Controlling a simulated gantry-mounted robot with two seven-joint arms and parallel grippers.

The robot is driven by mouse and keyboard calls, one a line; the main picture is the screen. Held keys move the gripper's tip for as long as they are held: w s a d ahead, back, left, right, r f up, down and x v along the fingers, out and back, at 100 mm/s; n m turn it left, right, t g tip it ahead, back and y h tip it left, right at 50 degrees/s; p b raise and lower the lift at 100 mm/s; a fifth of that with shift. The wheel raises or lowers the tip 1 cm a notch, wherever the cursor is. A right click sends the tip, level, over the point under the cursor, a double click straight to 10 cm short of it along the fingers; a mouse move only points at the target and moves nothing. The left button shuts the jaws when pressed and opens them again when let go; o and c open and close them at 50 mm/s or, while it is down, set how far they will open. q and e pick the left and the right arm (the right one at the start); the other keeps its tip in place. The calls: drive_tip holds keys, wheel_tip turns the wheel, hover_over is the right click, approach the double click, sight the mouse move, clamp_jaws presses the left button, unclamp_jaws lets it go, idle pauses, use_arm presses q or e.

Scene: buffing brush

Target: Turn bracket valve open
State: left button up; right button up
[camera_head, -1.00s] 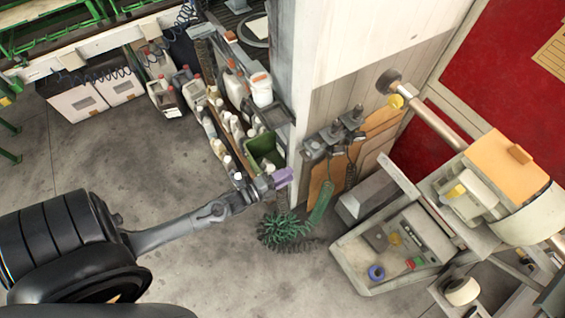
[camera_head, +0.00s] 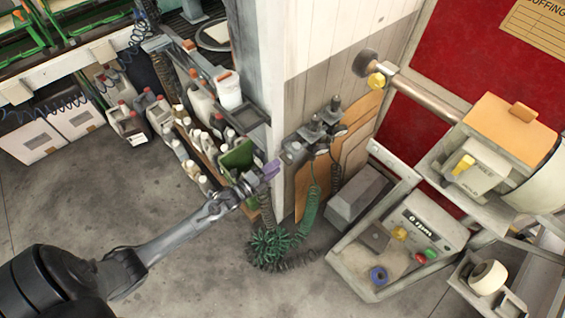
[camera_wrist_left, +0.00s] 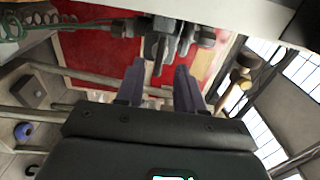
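The bracket with dark valve fittings (camera_head: 318,135) sits on the wooden side of the white pillar, with coiled hoses hanging below it. In the left wrist view, dark fittings on a bar (camera_wrist_left: 165,30) show just beyond the fingertips, one part hanging down toward the gap. My left gripper (camera_head: 268,171) reaches in from the left, lower left of the bracket and apart from it in the picture. Its purple fingers (camera_wrist_left: 160,67) are spread with a gap between them, and nothing is visibly held. I cannot tell the valve's handle position. My right gripper is not in view.
The white pillar (camera_head: 262,80) stands close behind my left gripper. Shelves of bottles (camera_head: 200,150) are to its left. A green coiled hose (camera_head: 270,245) lies on the floor below. A machine with a control panel (camera_head: 400,240) stands at right. Open floor (camera_head: 60,200) is at left.

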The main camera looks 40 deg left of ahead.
sight(287, 159)
use_arm(q)
drive_tip(key=shift+w+d, duration=0.15)
drive_tip(key=shift+w, duration=1)
drive_tip(key=shift+w+d, duration=0.15)
drive_tip(key=shift+w, duration=0.95)
clamp_jaws()
